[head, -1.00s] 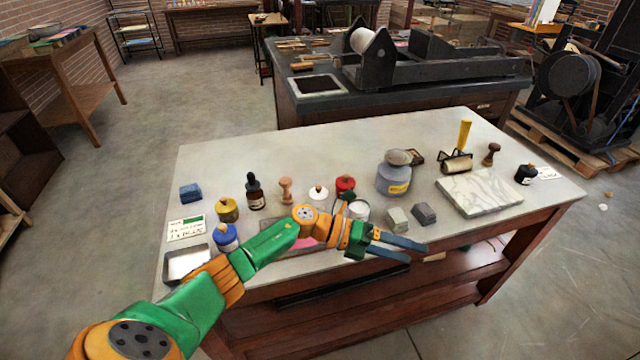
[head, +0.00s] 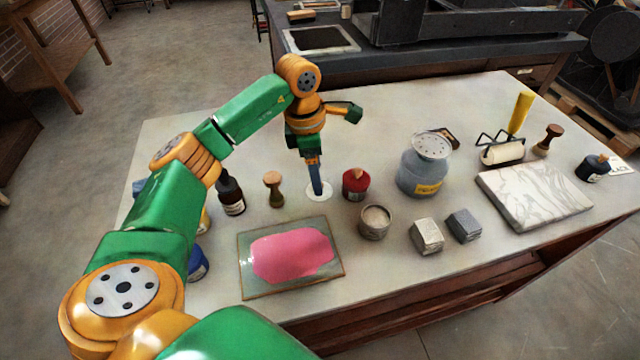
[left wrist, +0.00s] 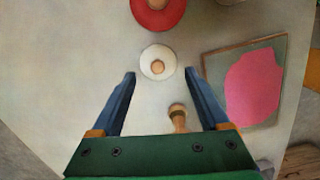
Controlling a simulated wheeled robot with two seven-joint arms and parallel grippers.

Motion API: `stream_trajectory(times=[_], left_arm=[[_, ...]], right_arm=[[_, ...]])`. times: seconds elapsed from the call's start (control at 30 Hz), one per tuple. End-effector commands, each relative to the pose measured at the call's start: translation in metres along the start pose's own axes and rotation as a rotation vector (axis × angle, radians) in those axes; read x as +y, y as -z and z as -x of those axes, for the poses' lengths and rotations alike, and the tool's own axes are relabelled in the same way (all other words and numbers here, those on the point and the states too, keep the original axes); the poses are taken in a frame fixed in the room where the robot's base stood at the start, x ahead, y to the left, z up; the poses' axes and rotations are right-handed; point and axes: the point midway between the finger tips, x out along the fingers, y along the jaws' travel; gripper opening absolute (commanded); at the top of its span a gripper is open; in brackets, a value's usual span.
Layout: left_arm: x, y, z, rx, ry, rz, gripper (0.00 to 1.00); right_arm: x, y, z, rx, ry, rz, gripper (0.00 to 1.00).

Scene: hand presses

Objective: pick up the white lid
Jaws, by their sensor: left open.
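The white lid (head: 328,193) lies flat on the light table, between a wooden stamp handle and a red lidded pot. It is a small disc with a round wooden knob, clearly seen in the left wrist view (left wrist: 149,55). My left gripper (head: 317,191) points down over it, and its fingers hide part of the lid in the head view. In the left wrist view the two blue fingers (left wrist: 159,73) are apart and empty, with the knob framed between their tips. I cannot tell the exact height of the tips above the table. My right gripper is not in view.
The red pot (head: 356,185) stands close right of the lid, the wooden handle (head: 273,189) close left. A dark dropper bottle (head: 230,194) is further left. In front are an open grey jar (head: 374,222) and a glass slab with pink ink (head: 291,257). Behind the lid the table is clear.

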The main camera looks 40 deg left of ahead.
Motion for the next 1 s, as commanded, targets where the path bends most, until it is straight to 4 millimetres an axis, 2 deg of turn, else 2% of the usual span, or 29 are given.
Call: stream_trajectory(times=[0.03, 0.17, 0.4, 0.47, 0.7, 1.0], left_arm=[[-0.001, 0.001, -0.008, 0.003, 0.007, 0.001, 0.79], [0.0, 0.0, -0.031, 0.0, 0.005, 0.001, 0.79], [0.0, 0.0, -0.036, -0.002, 0.002, 0.0, 0.79], [0.0, 0.0, -0.036, -0.002, 0.002, 0.001, 0.65], [0.0, 0.0, -0.036, -0.002, 0.003, 0.001, 0.0], [-0.001, 0.001, -0.037, -0.001, 0.005, 0.001, 0.0]], right_arm=[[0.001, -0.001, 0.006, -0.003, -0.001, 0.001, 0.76], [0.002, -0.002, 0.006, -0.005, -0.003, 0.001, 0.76], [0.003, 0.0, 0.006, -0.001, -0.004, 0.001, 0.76], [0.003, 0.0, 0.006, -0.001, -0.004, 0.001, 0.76], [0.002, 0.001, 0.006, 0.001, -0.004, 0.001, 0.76], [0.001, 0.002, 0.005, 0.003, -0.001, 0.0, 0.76]])
